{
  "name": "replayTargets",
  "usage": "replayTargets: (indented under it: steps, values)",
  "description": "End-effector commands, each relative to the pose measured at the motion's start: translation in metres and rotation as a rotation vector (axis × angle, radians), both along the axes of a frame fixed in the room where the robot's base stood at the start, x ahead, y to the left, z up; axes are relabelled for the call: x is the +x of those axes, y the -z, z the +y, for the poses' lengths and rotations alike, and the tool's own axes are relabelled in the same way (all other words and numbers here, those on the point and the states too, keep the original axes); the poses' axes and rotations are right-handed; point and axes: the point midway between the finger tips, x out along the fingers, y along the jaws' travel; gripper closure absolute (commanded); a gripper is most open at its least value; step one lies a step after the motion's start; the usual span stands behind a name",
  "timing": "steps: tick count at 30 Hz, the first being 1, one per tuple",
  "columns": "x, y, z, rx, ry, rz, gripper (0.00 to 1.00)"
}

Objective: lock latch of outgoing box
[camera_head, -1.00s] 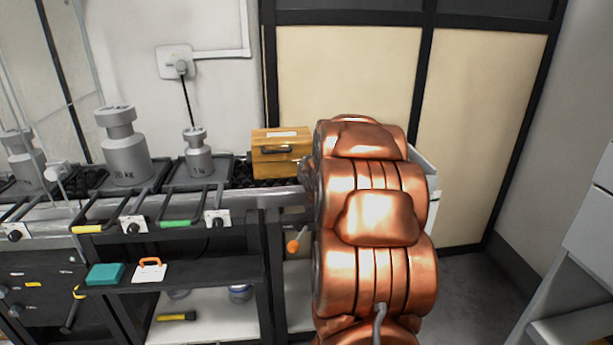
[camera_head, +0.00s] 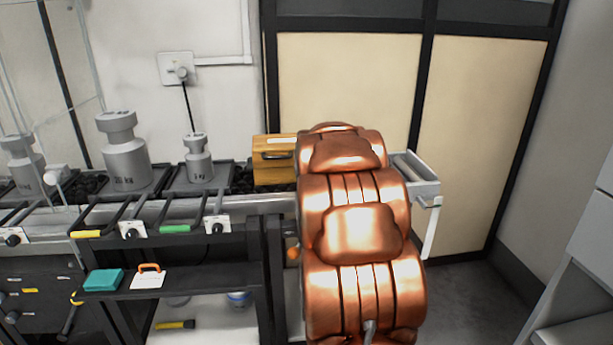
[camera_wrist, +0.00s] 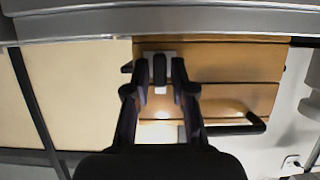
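The outgoing box is a wooden box (camera_head: 268,172) with a dark handle, at the right end of the bench in the head view. My arm covers its right part and hides my gripper there. In the wrist view, which looks upside down, the box (camera_wrist: 230,92) fills the middle right. Its latch, a dark lever (camera_wrist: 159,69) on a light plate, lies between the fingertips of my gripper (camera_wrist: 158,84). The two fingers are apart, one on each side of the lever. I cannot tell whether either finger touches it.
A 5 kg weight (camera_head: 198,160) and a 20 kg weight (camera_head: 124,152) stand on dark plates left of the box. A teal block (camera_head: 104,280) and an orange-handled white item (camera_head: 148,277) lie on the lower shelf. A grey tray-like end (camera_head: 416,176) shows right of my arm.

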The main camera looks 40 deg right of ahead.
Motion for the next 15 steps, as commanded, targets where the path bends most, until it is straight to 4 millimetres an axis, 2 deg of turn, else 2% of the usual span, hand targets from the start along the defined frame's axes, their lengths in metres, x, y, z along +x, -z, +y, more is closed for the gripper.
replayTargets:
  steps: [9, 15]
  values:
    - [-0.001, -0.001, 0.001, 0.0, 0.0, 0.0, 0.75]
    - [-0.011, -0.007, 0.008, -0.001, 0.0, -0.002, 0.75]
